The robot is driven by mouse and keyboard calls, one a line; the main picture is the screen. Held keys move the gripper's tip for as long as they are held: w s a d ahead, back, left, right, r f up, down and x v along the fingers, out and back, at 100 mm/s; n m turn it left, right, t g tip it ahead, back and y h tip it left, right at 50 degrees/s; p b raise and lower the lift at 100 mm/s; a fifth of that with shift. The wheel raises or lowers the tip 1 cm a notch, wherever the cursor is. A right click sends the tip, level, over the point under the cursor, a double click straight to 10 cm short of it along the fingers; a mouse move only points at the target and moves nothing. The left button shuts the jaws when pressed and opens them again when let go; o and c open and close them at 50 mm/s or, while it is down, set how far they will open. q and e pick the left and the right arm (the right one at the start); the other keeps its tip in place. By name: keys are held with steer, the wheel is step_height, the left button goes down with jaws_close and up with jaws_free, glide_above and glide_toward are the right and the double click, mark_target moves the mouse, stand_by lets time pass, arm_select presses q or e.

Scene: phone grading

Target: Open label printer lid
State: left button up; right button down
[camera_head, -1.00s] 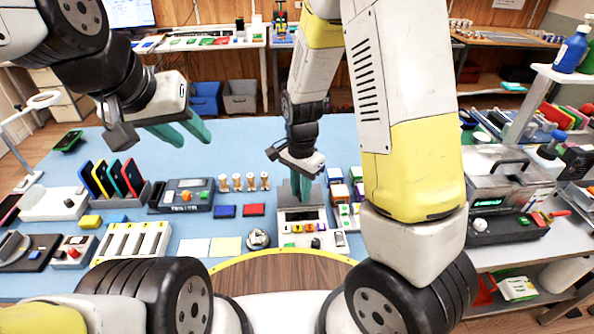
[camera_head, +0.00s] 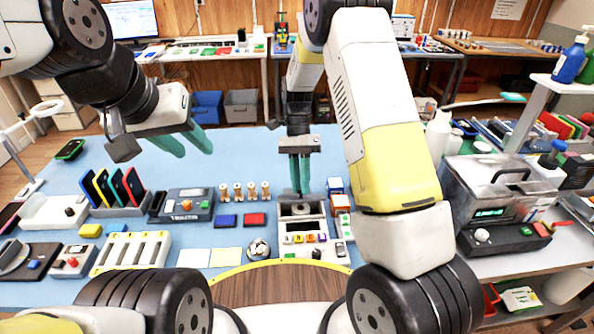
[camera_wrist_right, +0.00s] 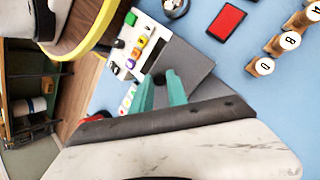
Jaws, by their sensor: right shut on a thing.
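The label printer (camera_head: 303,238) is a white box with coloured buttons, in the middle front of the blue table. Its top now shows a recess with a round part inside. The dark grey lid (camera_wrist_right: 192,68) shows beside the white body in the right wrist view. In the head view it looks tilted up at the printer's back. My right gripper (camera_head: 301,188) points down behind the printer, its green fingers closed on the lid's edge; they also show in the right wrist view (camera_wrist_right: 161,90). The exact contact is partly hidden. My left gripper (camera_head: 188,142) hangs empty above the table, fingers apart.
The table behind the printer is clear.

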steer(key=shift+w, duration=0.2)
steer(key=shift+g, duration=0.3)
steer(key=c, duration=1.3)
jaws_free()
steer(key=v, duration=0.7)
steer(key=shift+w+r, duration=0.2)
steer(key=shift+r, duration=0.15)
